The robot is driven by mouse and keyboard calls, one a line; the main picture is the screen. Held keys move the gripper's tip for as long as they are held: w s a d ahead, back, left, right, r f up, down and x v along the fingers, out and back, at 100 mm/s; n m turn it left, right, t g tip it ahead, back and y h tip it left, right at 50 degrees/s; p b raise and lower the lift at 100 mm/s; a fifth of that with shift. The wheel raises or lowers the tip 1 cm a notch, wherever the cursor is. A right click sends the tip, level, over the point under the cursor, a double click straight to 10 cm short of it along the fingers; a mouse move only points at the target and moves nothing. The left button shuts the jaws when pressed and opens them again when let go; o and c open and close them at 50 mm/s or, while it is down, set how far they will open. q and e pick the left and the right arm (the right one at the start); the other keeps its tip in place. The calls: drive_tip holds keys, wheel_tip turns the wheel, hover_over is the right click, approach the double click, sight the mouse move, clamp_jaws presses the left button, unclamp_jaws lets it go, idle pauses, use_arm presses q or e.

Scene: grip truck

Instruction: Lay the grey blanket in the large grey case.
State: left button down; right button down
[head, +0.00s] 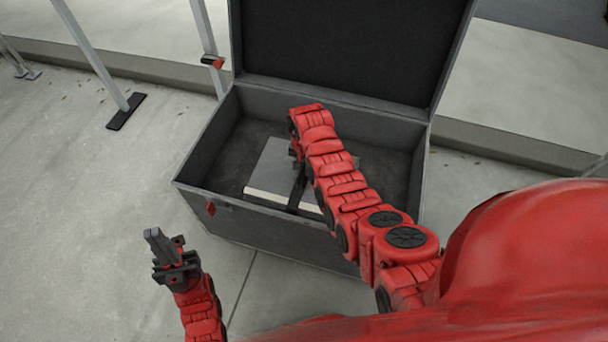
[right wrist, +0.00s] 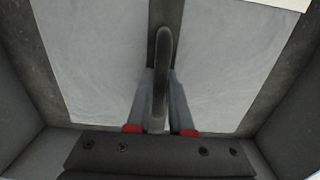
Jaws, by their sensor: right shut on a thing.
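The large grey case (head: 190,174) stands open on the floor with its lid up. The grey blanket (head: 271,164) is a flat folded pad with a pale front edge and a dark band across it. It lies level inside the case walls; whether it touches the case floor is hard to tell. My right arm reaches over it and hides its right part. My right gripper (right wrist: 160,122) is shut on the blanket at its dark band, and the blanket (right wrist: 98,62) fills most of the right wrist view. My left gripper (head: 160,243) is shut and empty, outside the case at lower left.
Metal stand legs (head: 95,55) with dark feet stand at the upper left, one close to the case's back left corner. A low kerb runs behind the case.

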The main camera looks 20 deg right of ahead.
drive_tip(key=shift+f, duration=1.7)
drive_tip(key=c, duration=0.8)
unclamp_jaws()
drive_tip(key=shift+f+b, duration=0.1)
drive_tip(key=shift+b, duration=0.2)
